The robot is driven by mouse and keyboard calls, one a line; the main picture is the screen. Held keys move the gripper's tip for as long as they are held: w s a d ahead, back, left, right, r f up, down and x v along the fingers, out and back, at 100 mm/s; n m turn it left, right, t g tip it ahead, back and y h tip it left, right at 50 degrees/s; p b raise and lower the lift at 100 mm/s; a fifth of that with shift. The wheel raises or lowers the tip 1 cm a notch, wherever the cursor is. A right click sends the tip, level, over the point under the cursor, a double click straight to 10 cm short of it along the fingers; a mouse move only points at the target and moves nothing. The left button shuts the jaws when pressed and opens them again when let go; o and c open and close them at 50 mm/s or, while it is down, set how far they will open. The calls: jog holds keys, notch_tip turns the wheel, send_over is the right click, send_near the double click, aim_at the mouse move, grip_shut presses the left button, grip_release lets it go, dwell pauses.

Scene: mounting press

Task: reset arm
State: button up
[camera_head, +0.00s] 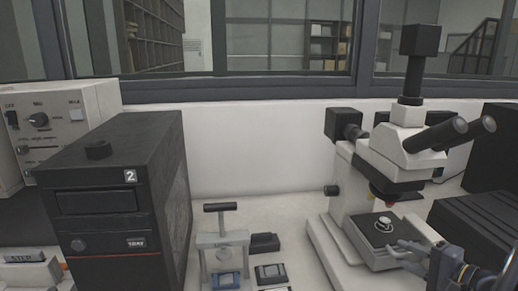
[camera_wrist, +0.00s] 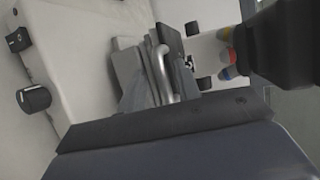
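My gripper (camera_head: 396,251) is at the lower right of the head view, in front of the microscope stage (camera_head: 375,251). Its two grey fingers appear apart, with nothing visible between them. A small round silvery piece (camera_head: 385,224) lies on the stage, just beyond the fingers. The microscope (camera_head: 405,150) is white and black. In the wrist view, a silvery curved bar (camera_wrist: 162,72) shows among grey parts, near coloured-ringed objectives (camera_wrist: 227,55). A large dark surface fills the bottom of that view and hides what lies below.
The small press (camera_head: 222,245) with a black T-handle stands at centre. A black box marked 2 (camera_head: 110,200) and a control unit (camera_head: 65,125) are at left. Black equipment (camera_head: 485,225) is at right. Bench is clear behind the press.

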jog(key=shift+s+d, duration=0.1)
jog(key=shift+s, duration=0.6)
jog(key=shift+w, duration=0.1)
